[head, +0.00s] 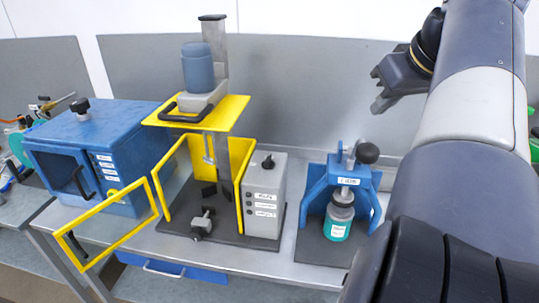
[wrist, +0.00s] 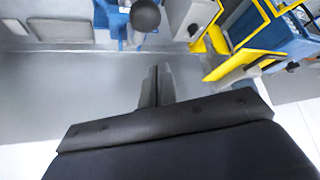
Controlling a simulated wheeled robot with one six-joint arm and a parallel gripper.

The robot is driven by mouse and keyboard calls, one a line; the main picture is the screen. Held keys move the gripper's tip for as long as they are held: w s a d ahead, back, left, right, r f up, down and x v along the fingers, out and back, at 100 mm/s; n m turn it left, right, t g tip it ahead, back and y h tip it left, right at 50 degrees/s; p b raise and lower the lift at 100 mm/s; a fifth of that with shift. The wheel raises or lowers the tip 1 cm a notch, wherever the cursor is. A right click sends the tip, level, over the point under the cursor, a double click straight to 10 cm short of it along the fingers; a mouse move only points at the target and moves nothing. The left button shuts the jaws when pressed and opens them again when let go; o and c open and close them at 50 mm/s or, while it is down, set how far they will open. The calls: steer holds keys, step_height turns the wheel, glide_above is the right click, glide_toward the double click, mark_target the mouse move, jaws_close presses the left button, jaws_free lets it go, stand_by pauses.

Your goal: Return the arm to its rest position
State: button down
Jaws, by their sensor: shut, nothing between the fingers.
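My gripper (head: 382,90) shows at the upper right of the head view, raised in front of the grey back panel, above and behind the blue clamp stand. Its fingers are closed together with nothing between them. In the wrist view my gripper (wrist: 158,72) points toward the bench, its two fingers side by side. My arm fills the right side of the head view and hides what lies behind it. The gripper touches nothing that I can see.
A yellow-framed agitator (head: 235,155) with its yellow door (head: 110,225) swung open stands mid-bench. A blue box (head: 85,150) is at left. A blue clamp stand (head: 313,195) holds a teal-labelled jar (head: 338,220) at right. A grey control box (head: 264,205) stands between.

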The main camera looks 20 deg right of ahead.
mark_target(367, 147)
step_height(367, 147, down, 7)
steer(key=b, duration=0.3)
steer(key=shift+s+a+f+b, duration=0.1)
steer(key=shift+s+f+b, duration=0.1)
steer(key=shift+b, duration=0.25)
